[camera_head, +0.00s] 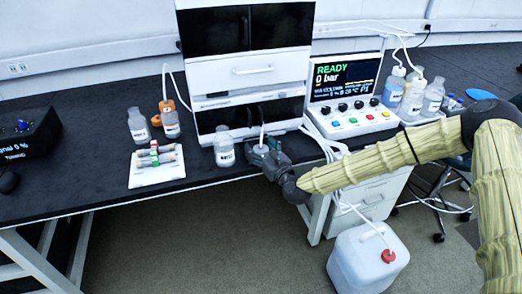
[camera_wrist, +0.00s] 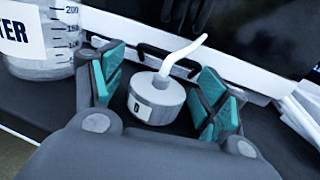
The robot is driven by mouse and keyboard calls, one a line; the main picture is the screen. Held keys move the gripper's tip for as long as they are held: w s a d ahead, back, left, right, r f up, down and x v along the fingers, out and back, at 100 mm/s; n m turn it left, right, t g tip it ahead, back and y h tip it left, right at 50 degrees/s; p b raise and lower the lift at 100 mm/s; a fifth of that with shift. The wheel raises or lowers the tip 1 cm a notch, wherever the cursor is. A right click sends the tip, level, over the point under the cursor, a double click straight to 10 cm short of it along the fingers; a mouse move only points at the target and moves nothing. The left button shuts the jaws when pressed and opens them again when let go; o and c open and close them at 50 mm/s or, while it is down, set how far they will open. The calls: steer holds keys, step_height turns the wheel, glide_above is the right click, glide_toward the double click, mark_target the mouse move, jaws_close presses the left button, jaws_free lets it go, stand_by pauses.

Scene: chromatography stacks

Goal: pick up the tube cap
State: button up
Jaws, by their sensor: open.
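In the wrist view my gripper (camera_wrist: 161,70) is open, with one green-padded finger on each side of the cap and visible gaps between. In the head view my gripper (camera_head: 264,150) is low at the bench's front edge, in front of the stack.
A clear bottle (camera_head: 224,146) stands just left of my gripper; its labelled side shows in the wrist view (camera_wrist: 42,40). The white stack (camera_head: 250,75) rises close behind. A control panel (camera_head: 345,95) stands to the right. A white tray (camera_head: 157,168) with tubes lies further left.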

steer(key=c, duration=1.2)
steer(key=shift+o, duration=0.2)
steer(key=shift+r, duration=0.1)
